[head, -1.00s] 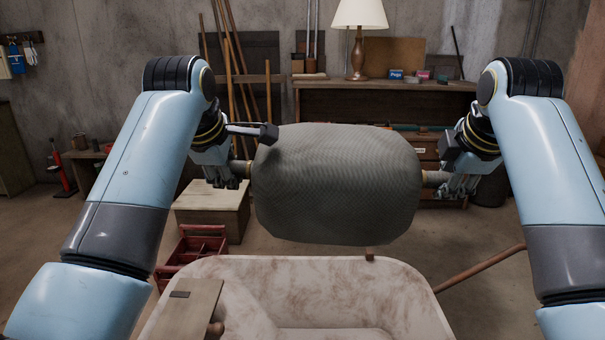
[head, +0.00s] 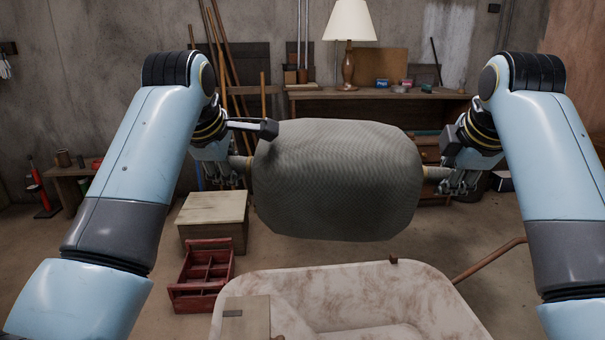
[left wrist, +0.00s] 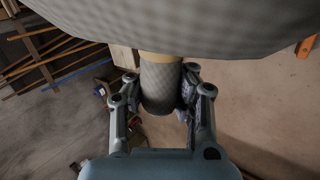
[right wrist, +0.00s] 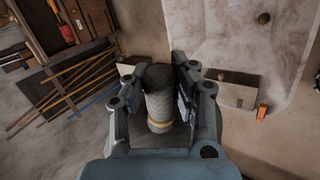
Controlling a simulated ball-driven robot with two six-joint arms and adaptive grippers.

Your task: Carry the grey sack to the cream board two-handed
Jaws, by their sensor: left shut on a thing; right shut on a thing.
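The grey sack (head: 340,180) is a plump woven bundle held level in the air between my two arms in the head view. My left gripper (head: 236,175) is shut on the ear at its left end. The left wrist view shows that ear (left wrist: 160,85) between the fingers, with a tan band beside the sack body. My right gripper (head: 444,180) is shut on the right ear, which also shows in the right wrist view (right wrist: 160,95). A low box with a cream top (head: 213,207) stands on the floor behind at left. I cannot tell whether this is the cream board.
A stained pale tub (head: 400,285) with a wooden handle is close in front, below the sack. A red tray (head: 203,272) lies on the floor left of it. A workbench (head: 300,95) with a lamp (head: 348,50) stands at the back wall. Floor shows between.

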